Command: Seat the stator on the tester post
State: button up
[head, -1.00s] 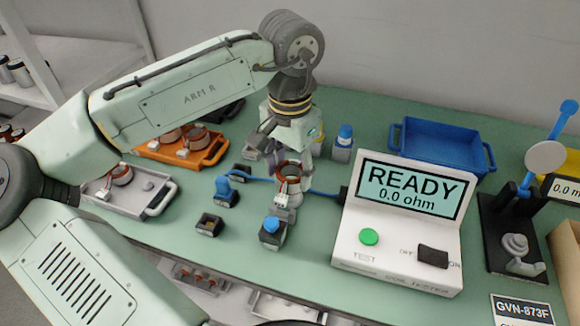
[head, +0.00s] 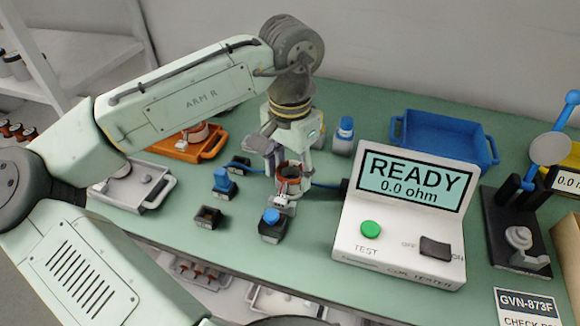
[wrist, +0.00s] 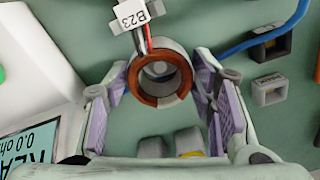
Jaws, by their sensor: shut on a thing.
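The stator is a copper-coloured ring (head: 289,176) with leads and a white tag at its front. In the wrist view the ring (wrist: 142,88) shows red and black leads and a tag reading B23. My gripper (head: 291,166) points down with its fingers on either side of the ring, shut on it. In the wrist view my gripper (wrist: 160,80) shows its purple pads flanking the ring. The white tester (head: 400,220) stands right of it, reading READY 0.0 ohm. I cannot make out the tester post clearly; something grey shows in the ring's bore.
Blue-topped blocks (head: 272,226) and an open dark block (head: 207,217) stand near the stator. A blue cable (head: 325,186) runs to the tester. A blue bin (head: 440,140), orange tray (head: 212,149), grey tray (head: 150,195) and black fixture (head: 512,235) stand around.

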jog(key=shift+f, duration=0.15)
jog(key=shift+f, duration=0.35)
dwell(0.4)
jog(key=o, duration=1.5)
jog(key=shift+o, duration=0.2)
notch_tip(320, 180, up, 12)
